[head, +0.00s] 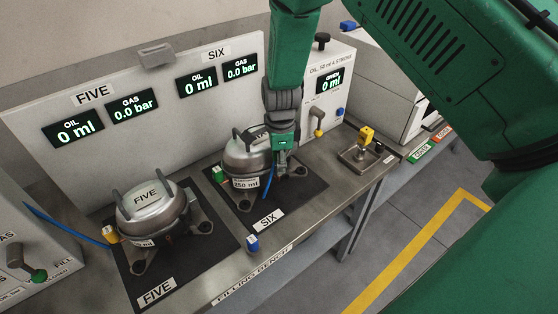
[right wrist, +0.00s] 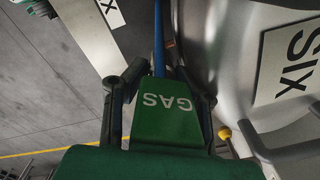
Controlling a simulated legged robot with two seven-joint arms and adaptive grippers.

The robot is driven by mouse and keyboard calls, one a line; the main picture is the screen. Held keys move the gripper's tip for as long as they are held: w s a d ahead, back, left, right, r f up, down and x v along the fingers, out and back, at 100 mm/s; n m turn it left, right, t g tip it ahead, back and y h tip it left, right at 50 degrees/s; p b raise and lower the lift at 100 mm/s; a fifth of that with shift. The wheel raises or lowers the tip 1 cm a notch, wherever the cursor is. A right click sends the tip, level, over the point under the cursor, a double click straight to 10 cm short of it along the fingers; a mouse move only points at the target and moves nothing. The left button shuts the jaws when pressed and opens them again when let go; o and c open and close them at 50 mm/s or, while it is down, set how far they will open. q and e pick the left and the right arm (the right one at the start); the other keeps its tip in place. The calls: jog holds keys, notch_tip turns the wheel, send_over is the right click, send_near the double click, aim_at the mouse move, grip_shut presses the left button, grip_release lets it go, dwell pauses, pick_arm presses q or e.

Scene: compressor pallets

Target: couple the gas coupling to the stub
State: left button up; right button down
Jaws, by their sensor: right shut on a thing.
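My right gripper (head: 281,165) reaches down from above at the right side of compressor SIX (head: 245,155). It also shows in the right wrist view (right wrist: 160,75), shut on the green gas coupling (right wrist: 165,125), which is marked GAS. A blue hose (right wrist: 158,35) runs beyond the coupling and also shows below the gripper in the head view (head: 268,182). Compressor SIX is a silver dome right beside the coupling in the wrist view (right wrist: 225,50). I cannot clearly make out the stub, nor whether the coupling touches it. My left gripper is not in view.
Compressor FIVE (head: 150,208) stands on its dark mat at the left, with a blue hose at its side. A blue cap-like piece (head: 253,243) sits near the bench's front edge. A yellow-topped fitting (head: 366,136) stands at right. Panel displays (head: 73,131) read zero.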

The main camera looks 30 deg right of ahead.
jog(key=shift+f, duration=0.45)
jog(key=c, duration=1.2)
grip_release()
jog(key=shift+r, duration=0.1)
jog(key=shift+w, duration=0.15)
jog(key=shift+r, duration=0.35)
jog(key=r, duration=1.1)
jog(key=shift+s, duration=0.2)
jog(key=shift+f, duration=0.1)
